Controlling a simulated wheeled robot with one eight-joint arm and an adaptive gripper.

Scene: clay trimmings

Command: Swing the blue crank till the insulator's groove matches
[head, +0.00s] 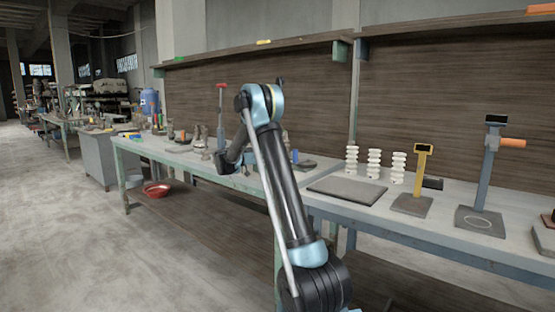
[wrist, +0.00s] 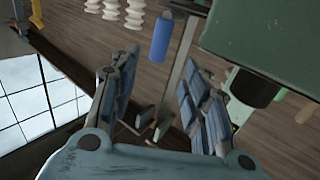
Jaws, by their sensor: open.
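In the wrist view a blue cylindrical handle (wrist: 161,40), which looks like the blue crank's grip, shows just beyond the fingertips. My gripper (wrist: 160,76) is open, with nothing visibly held between its fingers. In the head view a small blue piece (head: 295,157) shows right behind my arm; most of its stand and my gripper are hidden there. White ribbed insulators (head: 374,164) stand upright on the bench right of my arm and also show at the wrist view's top left (wrist: 135,16). Which insulator belongs to the blue crank, and its groove, I cannot tell.
A dark green block (wrist: 262,35) fills the wrist view's upper right, close to the gripper. A grey slab (head: 346,190), a yellow stand (head: 423,160) and a blue-grey stand (head: 485,165) with an orange handle (head: 513,142) occupy the bench's right. A red bowl (head: 157,190) sits below.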

